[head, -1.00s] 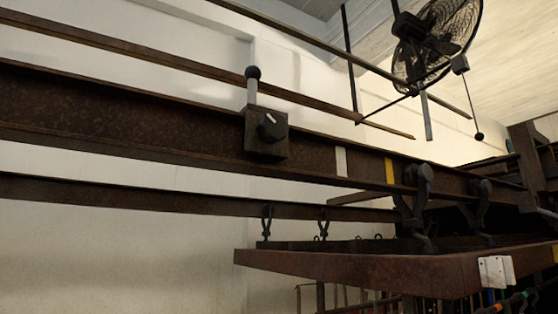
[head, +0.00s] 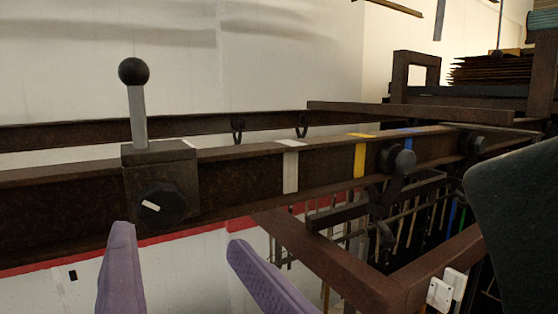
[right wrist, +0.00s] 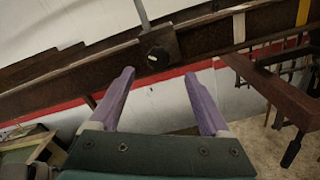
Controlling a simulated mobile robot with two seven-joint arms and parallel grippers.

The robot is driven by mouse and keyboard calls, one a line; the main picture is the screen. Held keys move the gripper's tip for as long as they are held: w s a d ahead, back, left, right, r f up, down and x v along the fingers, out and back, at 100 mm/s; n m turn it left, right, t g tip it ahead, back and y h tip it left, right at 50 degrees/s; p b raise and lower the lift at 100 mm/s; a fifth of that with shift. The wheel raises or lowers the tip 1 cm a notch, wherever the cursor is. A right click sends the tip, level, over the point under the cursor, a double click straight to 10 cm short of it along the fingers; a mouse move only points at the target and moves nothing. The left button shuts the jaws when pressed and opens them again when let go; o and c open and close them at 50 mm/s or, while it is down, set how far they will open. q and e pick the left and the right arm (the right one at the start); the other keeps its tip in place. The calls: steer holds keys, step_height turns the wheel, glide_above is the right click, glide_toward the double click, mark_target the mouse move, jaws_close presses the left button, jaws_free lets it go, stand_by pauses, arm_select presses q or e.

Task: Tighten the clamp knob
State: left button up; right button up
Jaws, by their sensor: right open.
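The clamp knob (head: 160,205) is a round black knob with a white pointer mark, on the front of a rusty brown clamp block (head: 178,165) that sits on the rail (head: 235,180). A grey lever (head: 138,118) with a black ball top stands up from the block. The knob also shows in the right wrist view (right wrist: 158,54), beyond the fingers. My right gripper (head: 185,262) has two purple fingers, open and empty, below the knob and apart from it; it also shows in the right wrist view (right wrist: 164,100). My left gripper is not in view.
White (head: 290,168), yellow (head: 360,158) and blue bands mark the rail to the right of the clamp. A hanging trolley hook (head: 396,172) and a rusty frame (head: 400,285) with a white switch plate (head: 440,292) lie farther right. A white wall is behind.

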mark_target(164, 207)
steer(key=x, duration=0.9)
steer(key=shift+w+a, duration=0.2)
steer(key=shift+a, duration=0.1)
jaws_close()
stand_by(0.3)
